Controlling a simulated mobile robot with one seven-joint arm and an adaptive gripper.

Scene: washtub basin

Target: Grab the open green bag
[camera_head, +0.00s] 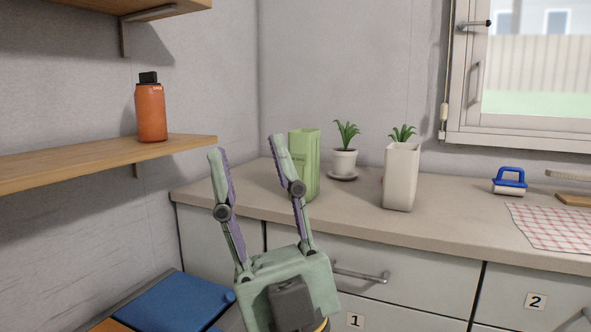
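The open green bag (309,170) stands upright on the countertop near its left end, by the back wall. Its left side is partly hidden behind a finger of my gripper. My gripper (246,150) is in front of the counter, pointing up, with its two fingers spread apart and nothing between them. The right finger overlaps the bag in the picture; I cannot tell how far apart they are in depth.
A white bag (402,178) stands right of the green one, with a potted plant (345,155) between them. The countertop (450,205) also bears a blue-handled brush (510,181) and a checked cloth (553,226). A shelf (90,163) with an orange bottle (151,111) juts out at left.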

